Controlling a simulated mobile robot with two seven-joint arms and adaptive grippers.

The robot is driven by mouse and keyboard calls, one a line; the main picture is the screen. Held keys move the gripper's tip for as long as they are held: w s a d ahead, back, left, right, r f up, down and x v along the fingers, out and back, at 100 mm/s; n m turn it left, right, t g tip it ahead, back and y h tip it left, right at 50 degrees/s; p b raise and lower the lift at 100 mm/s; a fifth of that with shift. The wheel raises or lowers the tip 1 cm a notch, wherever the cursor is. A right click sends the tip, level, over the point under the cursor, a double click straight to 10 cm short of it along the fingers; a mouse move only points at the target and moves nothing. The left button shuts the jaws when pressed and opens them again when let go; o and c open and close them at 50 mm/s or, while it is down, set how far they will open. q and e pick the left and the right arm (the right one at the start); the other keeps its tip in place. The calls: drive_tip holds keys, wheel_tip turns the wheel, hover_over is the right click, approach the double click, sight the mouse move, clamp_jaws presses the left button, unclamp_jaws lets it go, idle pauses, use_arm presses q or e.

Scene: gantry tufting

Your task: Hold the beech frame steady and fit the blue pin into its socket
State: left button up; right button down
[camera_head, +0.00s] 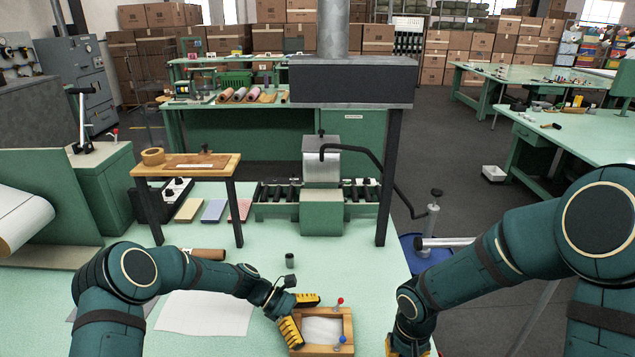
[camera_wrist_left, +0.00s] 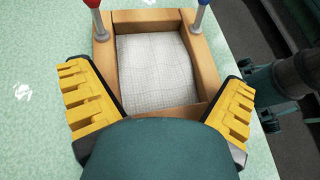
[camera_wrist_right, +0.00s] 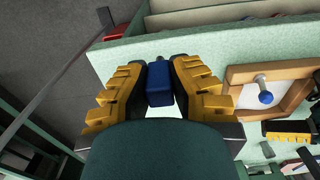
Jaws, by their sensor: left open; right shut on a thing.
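The beech frame (camera_head: 351,325), a light-wood rectangle around white gridded cloth, lies near the table's right edge. A red-headed post (camera_head: 340,301) and a blue-headed post (camera_head: 343,340) stand on its right side. The frame also shows in the left wrist view (camera_wrist_left: 128,17) and right wrist view (camera_wrist_right: 295,72). My left gripper (camera_head: 307,316) is open, its yellow fingers either side of the frame's left end; contact is unclear. My right gripper (camera_wrist_right: 158,88) is shut on the blue pin (camera_wrist_right: 158,80), a blocky blue piece with a grey tip, apart from the frame. The head view hides this pin.
A white sheet (camera_head: 205,313) lies left of the frame, and a small dark cylinder (camera_head: 290,260) stands behind it. A wooden stand (camera_head: 187,165) and a green roller machine (camera_head: 321,210) stand farther back. The table ends just right of the frame.

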use_arm(q)
drive_tip(key=shift+s+f, duration=0.15)
drive_tip(key=shift+f, duration=0.15)
drive_tip(key=c, duration=0.4)
drive_tip(key=shift+o, duration=1.3)
drive_tip(key=shift+f, duration=0.1)
drive_tip(key=shift+s, duration=0.1)
drive_tip(key=c, duration=0.7)
drive_tip(key=shift+o, duration=0.2)
drive_tip(key=shift+a, duration=0.1)
use_arm(e)
drive_tip(key=shift+r, duration=0.1)
